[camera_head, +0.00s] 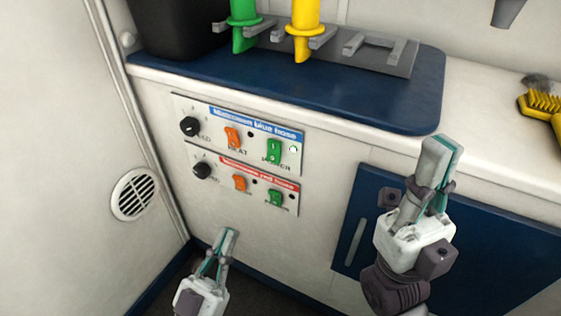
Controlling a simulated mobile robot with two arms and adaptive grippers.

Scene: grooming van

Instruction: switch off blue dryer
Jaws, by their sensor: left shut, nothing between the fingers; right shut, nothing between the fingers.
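The blue dryer's control panel (262,112) is on the white cabinet front, with a blue label strip along its top. It has a black knob (189,126), an orange heat switch (233,138) and a green power switch (274,151). A small pale, bright indicator (293,149) shows right of the power switch. My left gripper (228,236) is shut and empty, low and left, below the panels and apart from them. My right gripper (441,148) is shut and empty, pointing up, right of the panel and not touching it.
Just below is a similar panel with a red label (259,172), a knob (201,170), an orange switch (239,183) and a green switch (275,198). A blue cabinet door (352,243) is lower right.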

